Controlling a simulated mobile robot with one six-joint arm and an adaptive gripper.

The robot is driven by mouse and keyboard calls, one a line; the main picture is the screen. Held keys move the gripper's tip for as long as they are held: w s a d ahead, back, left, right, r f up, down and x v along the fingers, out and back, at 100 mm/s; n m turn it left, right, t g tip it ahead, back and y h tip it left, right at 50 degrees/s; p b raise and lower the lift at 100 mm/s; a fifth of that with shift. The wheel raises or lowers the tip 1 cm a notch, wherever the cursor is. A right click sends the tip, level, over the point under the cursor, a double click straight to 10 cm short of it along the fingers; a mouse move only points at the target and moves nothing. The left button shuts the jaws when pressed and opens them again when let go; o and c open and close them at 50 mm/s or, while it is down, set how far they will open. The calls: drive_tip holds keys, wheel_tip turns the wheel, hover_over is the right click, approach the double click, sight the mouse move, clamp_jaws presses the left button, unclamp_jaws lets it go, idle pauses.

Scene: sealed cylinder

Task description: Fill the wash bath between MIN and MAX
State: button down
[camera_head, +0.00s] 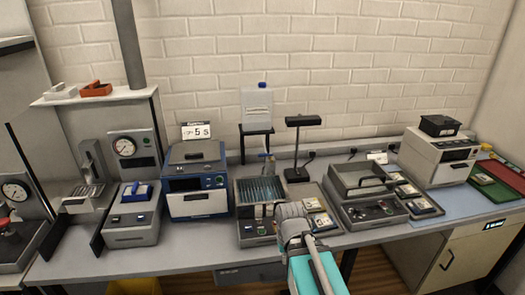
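A bath-like unit (247,226) with a dark, blue-tinted ribbed top stands in the middle of the bench; I take it as the wash bath. Its MIN and MAX marks and liquid level are too small to read. A whitish container (257,110) with a blue cap stands on a black stand (257,131) behind it. A small tap or spout (266,158) with a blue part sits below the container, above the bath. My grey and teal arm reaches in from the bottom, just right of the bath. My gripper's fingertips cannot be made out.
A blue boxy machine (196,180) stands left of the bath. A black lamp-like stand (298,150) rises behind right. A white machine (437,157) stands further right, on a blue mat (463,206).

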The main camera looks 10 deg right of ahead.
wheel_tip(320, 180, up, 23)
drive_tip(key=t+p, duration=0.4)
drive_tip(key=p, duration=1.8)
hover_over(265, 155)
drive_tip(key=w+a, duration=0.1)
drive_tip(key=w, duration=0.2)
drive_tip(key=shift+w+a+f, duration=0.15)
drive_tip(key=shift+a+f, duration=0.05)
drive_tip(key=shift+f+b, duration=0.2)
drive_tip(key=shift+b, duration=0.25)
drive_tip(key=b+x, duration=1)
drive_tip(key=shift+s+r+p, duration=0.15)
drive_tip(key=shift+s+p, duration=0.3)
drive_tip(key=shift+s, duration=1.65)
drive_tip(key=shift+a, duration=0.15)
